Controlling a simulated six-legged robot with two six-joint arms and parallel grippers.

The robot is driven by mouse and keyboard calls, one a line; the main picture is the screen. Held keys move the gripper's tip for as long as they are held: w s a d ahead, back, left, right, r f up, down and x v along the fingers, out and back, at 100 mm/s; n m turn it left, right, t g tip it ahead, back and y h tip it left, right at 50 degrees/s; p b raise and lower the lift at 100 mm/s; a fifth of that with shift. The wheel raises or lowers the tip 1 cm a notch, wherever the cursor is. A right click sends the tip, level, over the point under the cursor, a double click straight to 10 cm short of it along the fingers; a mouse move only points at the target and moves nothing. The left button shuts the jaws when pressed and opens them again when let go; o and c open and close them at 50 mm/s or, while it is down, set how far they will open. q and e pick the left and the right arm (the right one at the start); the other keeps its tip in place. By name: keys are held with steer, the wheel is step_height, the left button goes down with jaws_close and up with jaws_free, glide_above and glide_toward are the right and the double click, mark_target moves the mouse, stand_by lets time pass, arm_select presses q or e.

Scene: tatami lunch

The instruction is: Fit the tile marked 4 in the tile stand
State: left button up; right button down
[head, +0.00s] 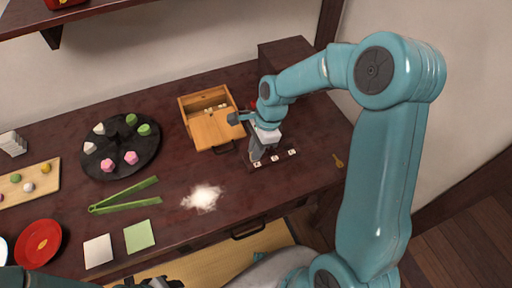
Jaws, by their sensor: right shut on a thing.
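The dark tile stand (284,160) lies near the right end of the dark table, with small white marked pieces along its front. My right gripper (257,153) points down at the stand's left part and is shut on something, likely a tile. The held tile is mostly hidden by the fingers, and its mark cannot be read. Whether it touches the stand cannot be told. My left gripper (150,283) shows only in part at the bottom edge, and its jaws cannot be made out.
An open wooden box (213,130) stands just left of and behind the stand. A black round tray (97,160) with sweets, green tongs (125,196), white powder (202,198), and a red plate (38,243) lie leftward. A small brass object (338,160) lies right.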

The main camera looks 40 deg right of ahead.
steer(key=shift+f, duration=0.45)
steer(key=c, duration=1.1)
jaws_free()
steer(key=p+v, duration=0.1)
steer(key=v, duration=1.5)
steer(key=shift+r, duration=0.2)
